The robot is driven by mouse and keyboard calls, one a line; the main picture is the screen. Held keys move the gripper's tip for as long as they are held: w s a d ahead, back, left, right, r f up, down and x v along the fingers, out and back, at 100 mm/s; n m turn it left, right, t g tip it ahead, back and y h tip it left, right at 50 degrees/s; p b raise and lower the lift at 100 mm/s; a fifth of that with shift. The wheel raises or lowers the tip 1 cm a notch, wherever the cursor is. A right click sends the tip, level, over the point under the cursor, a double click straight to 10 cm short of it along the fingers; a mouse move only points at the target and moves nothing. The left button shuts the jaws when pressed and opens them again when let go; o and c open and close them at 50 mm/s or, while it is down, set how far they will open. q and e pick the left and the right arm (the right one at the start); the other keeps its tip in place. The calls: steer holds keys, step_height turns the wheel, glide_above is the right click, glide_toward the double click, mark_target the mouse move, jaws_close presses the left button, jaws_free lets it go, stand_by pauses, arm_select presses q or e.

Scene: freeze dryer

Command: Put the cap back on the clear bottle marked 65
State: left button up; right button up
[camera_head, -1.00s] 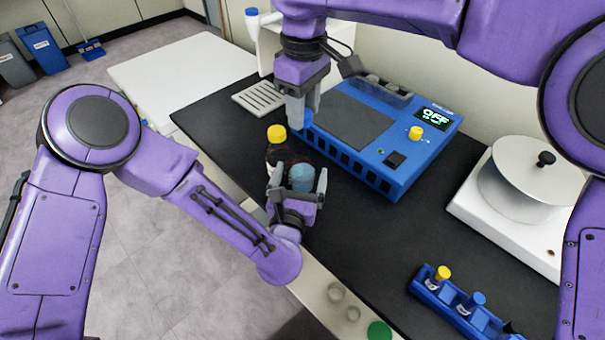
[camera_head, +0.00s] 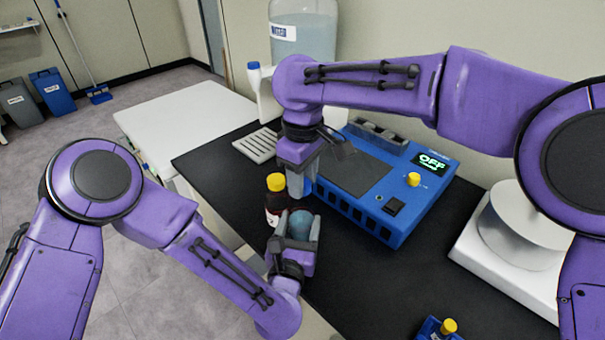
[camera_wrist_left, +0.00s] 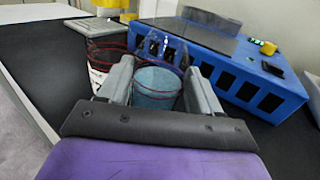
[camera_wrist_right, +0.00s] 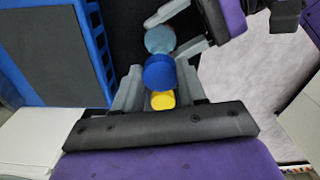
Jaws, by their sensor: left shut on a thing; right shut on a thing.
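A clear bottle with blue liquid (camera_head: 300,224) stands upright between the fingers of my left gripper (camera_head: 296,242), which is shut on it. Its open-looking upper part shows in the left wrist view (camera_wrist_left: 158,85); I cannot read its number. My right gripper (camera_head: 302,188) is above and just behind the bottle, fingers pointing down. In the right wrist view it is shut on a blue cap (camera_wrist_right: 158,72). The cap partly overlaps the bottle (camera_wrist_right: 160,38) in that view; I cannot tell the gap. In the head view the cap is mostly hidden by the fingers.
A dark bottle with a yellow cap (camera_head: 275,183) stands close beside the held bottle. A blue device reading OFF (camera_head: 375,215) is just right of the grippers. A white round-topped machine (camera_head: 505,250) and a blue rack (camera_head: 432,326) are farther right. The black bench between is clear.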

mark_target(302, 217)
stand_by(0.4)
steer(key=shift+f, duration=0.85)
steer(key=shift+f, duration=0.55)
steer(key=m, duration=0.6)
steer(key=shift+s, duration=0.1)
steer(key=m, duration=0.4)
steer(key=shift+a, duration=0.1)
steer(key=o, duration=1.1)
